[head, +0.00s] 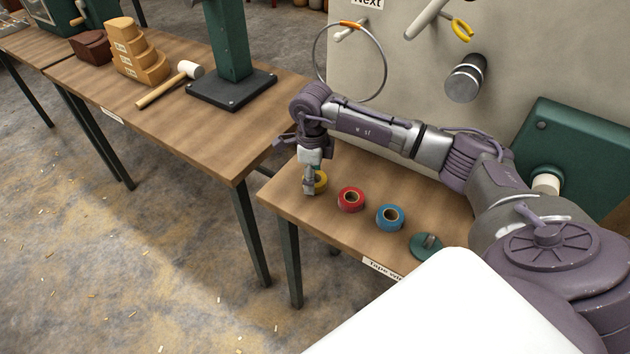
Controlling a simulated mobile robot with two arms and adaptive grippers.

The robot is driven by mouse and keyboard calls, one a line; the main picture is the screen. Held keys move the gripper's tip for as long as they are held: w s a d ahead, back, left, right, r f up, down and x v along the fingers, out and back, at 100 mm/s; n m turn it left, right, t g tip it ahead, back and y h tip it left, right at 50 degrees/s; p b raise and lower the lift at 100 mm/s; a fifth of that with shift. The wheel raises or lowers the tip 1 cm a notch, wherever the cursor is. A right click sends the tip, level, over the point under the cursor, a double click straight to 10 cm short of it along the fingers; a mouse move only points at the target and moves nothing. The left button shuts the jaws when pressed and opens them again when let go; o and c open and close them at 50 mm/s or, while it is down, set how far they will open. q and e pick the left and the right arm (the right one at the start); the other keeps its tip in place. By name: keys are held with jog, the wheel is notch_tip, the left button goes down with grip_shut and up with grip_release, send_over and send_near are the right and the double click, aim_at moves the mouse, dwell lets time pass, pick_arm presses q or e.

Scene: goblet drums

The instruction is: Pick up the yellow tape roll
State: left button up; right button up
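The yellow tape roll (321,181) lies on the right-hand wooden table, left of a red tape roll (351,199) and a blue tape roll (390,217). My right gripper (311,187) points down at the yellow roll and partly covers its left side. Its fingers overlap the roll in the picture, but I cannot tell whether they are around it or closed on it. My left gripper is not in the head view.
The left table (180,125) holds a mallet (170,84), stepped wooden blocks (140,53) and a green stand (230,88). A gap separates the tables.

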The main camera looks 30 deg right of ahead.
jog(key=c, duration=0.5)
jog(key=shift+d, duration=0.1)
jog(key=shift+c, duration=0.2)
